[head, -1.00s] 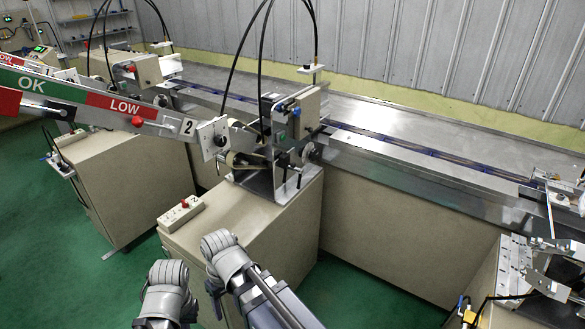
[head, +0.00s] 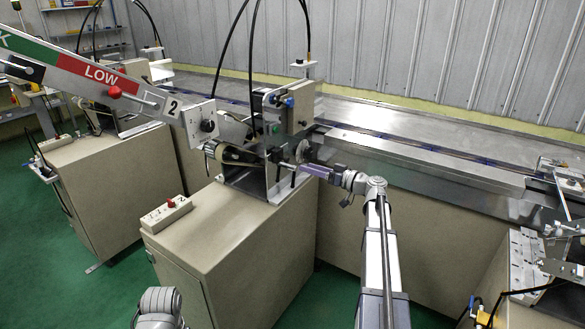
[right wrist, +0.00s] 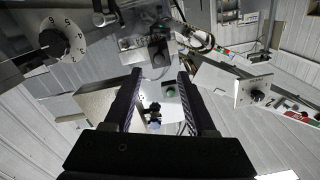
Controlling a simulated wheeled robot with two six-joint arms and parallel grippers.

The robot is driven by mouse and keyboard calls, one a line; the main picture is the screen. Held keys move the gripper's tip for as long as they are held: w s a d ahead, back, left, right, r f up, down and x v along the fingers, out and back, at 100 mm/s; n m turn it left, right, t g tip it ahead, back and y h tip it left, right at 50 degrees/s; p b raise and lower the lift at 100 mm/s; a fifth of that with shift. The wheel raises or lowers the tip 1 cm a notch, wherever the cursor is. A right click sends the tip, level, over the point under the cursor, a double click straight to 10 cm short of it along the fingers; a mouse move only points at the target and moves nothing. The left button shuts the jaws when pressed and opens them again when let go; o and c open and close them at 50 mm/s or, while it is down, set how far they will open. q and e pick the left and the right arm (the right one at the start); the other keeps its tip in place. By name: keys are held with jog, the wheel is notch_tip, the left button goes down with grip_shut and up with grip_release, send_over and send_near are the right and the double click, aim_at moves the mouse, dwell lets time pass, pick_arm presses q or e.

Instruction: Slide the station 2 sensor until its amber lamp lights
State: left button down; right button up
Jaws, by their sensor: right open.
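Station 2 is marked by a "2" label (head: 173,107) on the sloping beam. Its machine head has a beige box (head: 299,108) with a blue knob and rollers below, on a beige cabinet (head: 215,222). I cannot pick out for sure which part is the sensor, nor an amber lamp. My right gripper (head: 308,169) reaches in from the right beside the lower rollers. In the right wrist view its fingers (right wrist: 160,72) are apart, with a green button (right wrist: 171,91) and a black knob (right wrist: 154,107) seen between them, farther off. My left gripper is not in view.
A plate with a black knob (head: 207,125) stands left of the head; a numbered dial (right wrist: 61,45) shows in the wrist view. A box with a red button (head: 168,212) sits on the cabinet top. Black cables (head: 252,45) hang above. The long metal table (head: 400,128) runs behind.

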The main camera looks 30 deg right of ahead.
aim_at(288, 160)
jog(key=shift+x, duration=3.8)
jog(key=shift+d, duration=0.1)
jog(key=shift+c, duration=0.3)
grip_shut()
